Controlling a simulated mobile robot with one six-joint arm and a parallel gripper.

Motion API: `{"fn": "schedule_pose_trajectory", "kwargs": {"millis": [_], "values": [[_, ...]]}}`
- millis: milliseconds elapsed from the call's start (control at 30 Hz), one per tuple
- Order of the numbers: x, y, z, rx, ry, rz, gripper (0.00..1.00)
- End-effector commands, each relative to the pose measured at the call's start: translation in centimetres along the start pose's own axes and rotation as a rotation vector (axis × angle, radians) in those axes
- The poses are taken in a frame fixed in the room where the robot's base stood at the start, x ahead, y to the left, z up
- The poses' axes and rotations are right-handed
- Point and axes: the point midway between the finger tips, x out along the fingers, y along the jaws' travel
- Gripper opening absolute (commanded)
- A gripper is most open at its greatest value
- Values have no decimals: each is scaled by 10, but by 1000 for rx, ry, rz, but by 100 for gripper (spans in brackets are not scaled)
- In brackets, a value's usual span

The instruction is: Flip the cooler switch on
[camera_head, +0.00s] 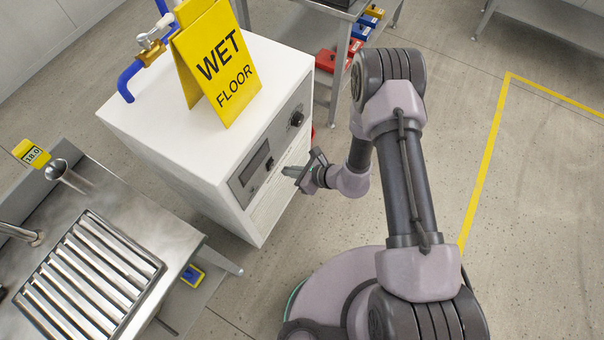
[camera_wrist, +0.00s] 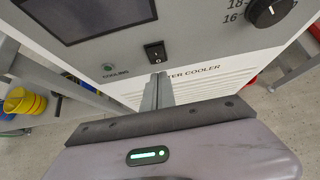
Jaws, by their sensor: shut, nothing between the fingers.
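The cooler (camera_head: 215,85) is a white box with a grey front panel. Its switch (camera_wrist: 155,52) is a small black rocker below the dark display (camera_wrist: 85,12) in the wrist view; it also shows small in the head view (camera_head: 269,164). I cannot tell which way the rocker is tipped. My gripper (camera_head: 285,171) is shut and empty in front of the panel. In the wrist view its fingertips (camera_wrist: 158,77) are just below the switch; contact is unclear. They hide part of the "COOLER" lettering.
A black dial (camera_wrist: 270,11) is right of the switch. A yellow wet floor sign (camera_head: 222,65) and blue pipes (camera_head: 130,80) are on top of the cooler. A metal sink bench (camera_head: 165,235) stands at the left. The floor at the right is clear.

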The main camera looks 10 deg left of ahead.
Motion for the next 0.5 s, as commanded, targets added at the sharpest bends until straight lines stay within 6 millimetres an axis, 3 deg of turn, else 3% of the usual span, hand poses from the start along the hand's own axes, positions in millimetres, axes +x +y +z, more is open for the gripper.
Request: {"fn": "schedule_pose_trajectory", "kwargs": {"millis": [200, 500], "values": [[20, -1, 23, -3, -2, -1, 0], [23, 0, 28, -1, -1, -1, 0]]}}
